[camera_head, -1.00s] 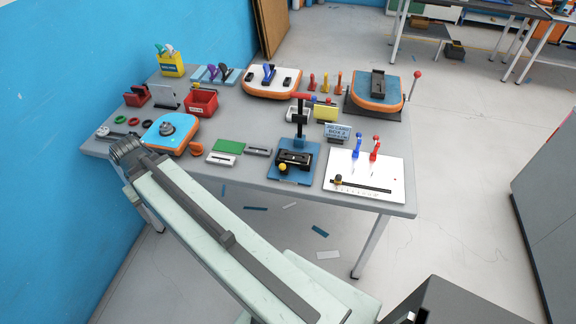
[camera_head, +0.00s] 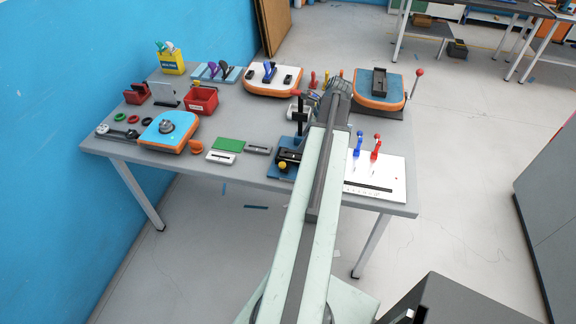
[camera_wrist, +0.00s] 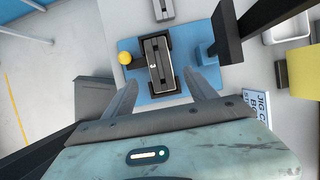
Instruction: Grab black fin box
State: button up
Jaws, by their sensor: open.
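The black fin box (camera_wrist: 152,66), with a grey slotted top, lies on the blue jig plate (camera_wrist: 127,44) in the wrist view. In the head view the box (camera_head: 288,158) shows at the left edge of my arm, partly covered. My gripper (camera_wrist: 165,84) is open, its two fingers apart on either side of the box's near end in the wrist view. No contact shows, and I cannot tell the height between them. In the head view my arm hides the fingers.
A yellow knob (camera_wrist: 125,58) sits left of the box. The jig's dark post (camera_wrist: 228,32) rises at right, near a sign card (camera_wrist: 259,105). A dark grey fin box (camera_head: 258,149) and a white one (camera_head: 220,157) lie left of the jig. A white board (camera_head: 388,174) is right.

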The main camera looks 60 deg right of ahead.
aim_at(295, 155)
jog(key=b+x, duration=0.4)
jog(key=x, duration=0.1)
jog(key=b+x, duration=0.3)
jog(key=shift+s+f, duration=0.1)
jog(key=shift+s, duration=0.15)
grip_shut()
